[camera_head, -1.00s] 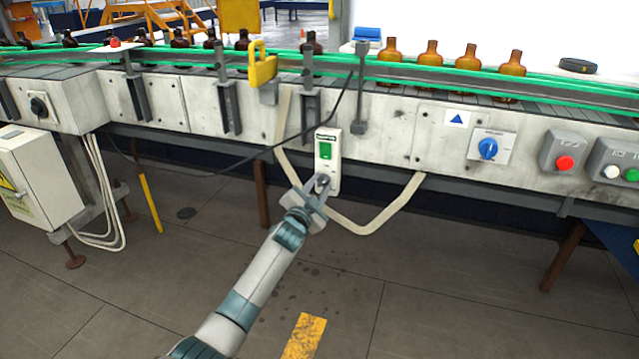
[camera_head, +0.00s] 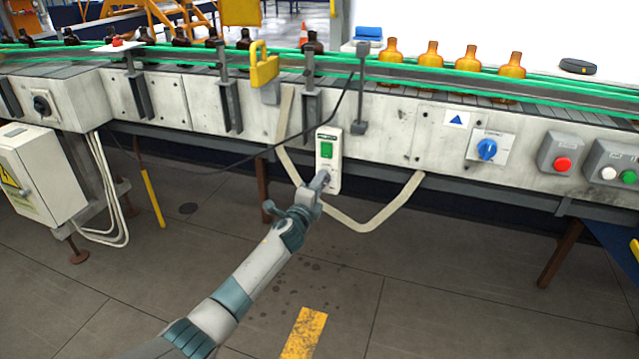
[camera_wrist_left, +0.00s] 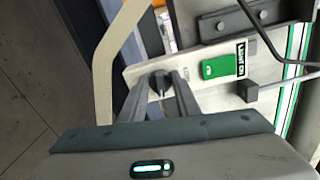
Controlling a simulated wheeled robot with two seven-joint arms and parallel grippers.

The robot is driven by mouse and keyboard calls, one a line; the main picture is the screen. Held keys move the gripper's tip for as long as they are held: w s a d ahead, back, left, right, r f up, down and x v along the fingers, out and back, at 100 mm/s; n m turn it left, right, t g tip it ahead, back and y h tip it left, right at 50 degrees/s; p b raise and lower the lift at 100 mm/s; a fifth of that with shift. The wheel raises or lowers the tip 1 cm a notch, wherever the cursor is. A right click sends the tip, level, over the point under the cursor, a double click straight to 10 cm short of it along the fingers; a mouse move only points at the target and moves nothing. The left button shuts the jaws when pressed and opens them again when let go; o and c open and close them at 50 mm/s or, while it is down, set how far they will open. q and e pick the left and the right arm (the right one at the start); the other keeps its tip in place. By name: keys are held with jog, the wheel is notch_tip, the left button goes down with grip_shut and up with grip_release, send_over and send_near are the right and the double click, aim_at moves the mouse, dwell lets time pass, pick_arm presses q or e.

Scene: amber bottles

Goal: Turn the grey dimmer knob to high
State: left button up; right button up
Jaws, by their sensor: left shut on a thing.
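The dimmer is a narrow white panel (camera_head: 334,150) on the conveyor's front, with a green switch (camera_head: 327,149) in its upper part. My left gripper (camera_head: 322,181) is at the panel's lower part, where it covers the knob in the head view. In the left wrist view the dark grey knob (camera_wrist_left: 160,82) sits between the fingertips of my left gripper (camera_wrist_left: 164,86), which is shut on it. The green switch (camera_wrist_left: 220,66) shows beside it on the panel. The markings around the knob are too small to read. My right gripper is not in view.
A blue rotary switch (camera_head: 487,149) and a red button (camera_head: 562,163) are on the conveyor front to the right. A pale conduit (camera_head: 385,212) loops below the panel. Amber bottles (camera_head: 430,55) stand on the belt. The floor in front is clear.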

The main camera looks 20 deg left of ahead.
pick_arm(q)
jog(key=shift+m+p, duration=0.35)
jog(key=shift+m, duration=1.85)
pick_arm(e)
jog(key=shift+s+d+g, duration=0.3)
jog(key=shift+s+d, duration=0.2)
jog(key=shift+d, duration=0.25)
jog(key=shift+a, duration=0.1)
pick_arm(q)
jog(key=o, duration=1)
jog(key=shift+s, duration=0.15)
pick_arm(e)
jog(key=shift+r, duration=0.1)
